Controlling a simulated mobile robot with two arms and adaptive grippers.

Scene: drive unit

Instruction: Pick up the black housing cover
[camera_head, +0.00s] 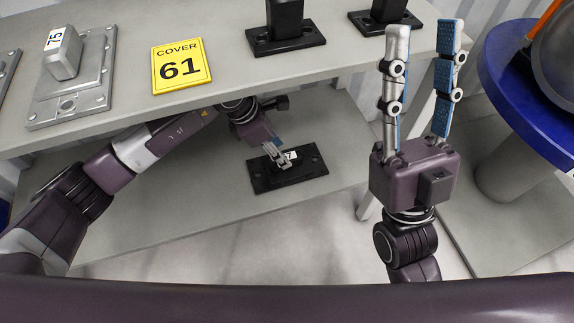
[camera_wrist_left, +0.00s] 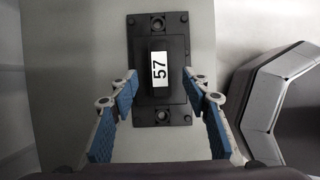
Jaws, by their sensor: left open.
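A black housing cover (camera_head: 300,173) lies on the lower shelf in the head view. It has a flat base plate with a hole at each end and a raised block with a white label. In the left wrist view the cover (camera_wrist_left: 172,125) stands upright in the picture, its label reading 57. My left gripper (camera_wrist_left: 163,88) is open, its blue-padded fingers on either side of the raised block, with gaps on both sides. In the head view the left gripper (camera_head: 277,153) is over the cover and hides part of it. My right gripper (camera_head: 424,36) is open and empty, pointing up near the upper shelf's right end.
Two other black covers (camera_head: 286,38) (camera_head: 385,20) stand on the upper shelf (camera_head: 235,85), above the left arm. A grey metal cover (camera_head: 70,85) marked 75 is at left. A blue round table (camera_head: 520,90) is at right.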

